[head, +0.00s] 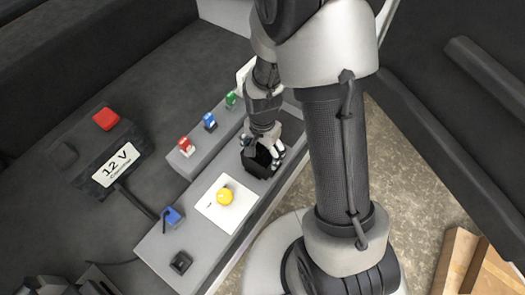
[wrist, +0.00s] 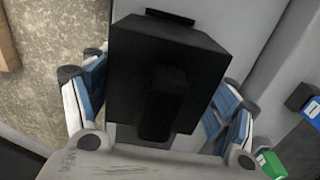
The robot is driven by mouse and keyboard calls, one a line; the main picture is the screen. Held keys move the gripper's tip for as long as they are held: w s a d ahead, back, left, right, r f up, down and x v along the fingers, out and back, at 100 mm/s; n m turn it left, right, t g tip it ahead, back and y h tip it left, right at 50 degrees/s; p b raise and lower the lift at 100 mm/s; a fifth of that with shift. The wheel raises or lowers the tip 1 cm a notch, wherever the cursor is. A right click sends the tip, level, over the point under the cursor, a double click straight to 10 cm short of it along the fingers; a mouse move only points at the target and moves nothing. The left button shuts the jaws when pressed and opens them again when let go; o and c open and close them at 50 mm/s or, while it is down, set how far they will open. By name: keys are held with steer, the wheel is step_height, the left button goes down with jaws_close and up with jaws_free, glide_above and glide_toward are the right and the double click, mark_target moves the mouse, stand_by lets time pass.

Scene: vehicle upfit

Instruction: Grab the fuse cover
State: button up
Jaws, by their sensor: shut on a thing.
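The fuse cover is a black box with a raised grip on top. It fills the middle of the wrist view (wrist: 128,62) and shows in the head view (head: 255,162) at the right end of the grey panel. My gripper (head: 265,155) is shut on it. In the wrist view its blue-padded fingers (wrist: 160,92) stand on the left and right sides of the box. The underside of the cover is hidden, so I cannot tell whether it touches the panel.
The grey panel (head: 153,246) carries a yellow knob on a white plate (head: 224,196), a blue connector (head: 172,216) and a small black socket (head: 181,262). A raised ledge holds red (head: 185,147), blue (head: 209,121) and green (head: 231,99) parts. A 12 V battery (head: 106,158) stands left.

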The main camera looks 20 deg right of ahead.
steer(key=shift+c, duration=0.9)
steer(key=shift+r, duration=0.1)
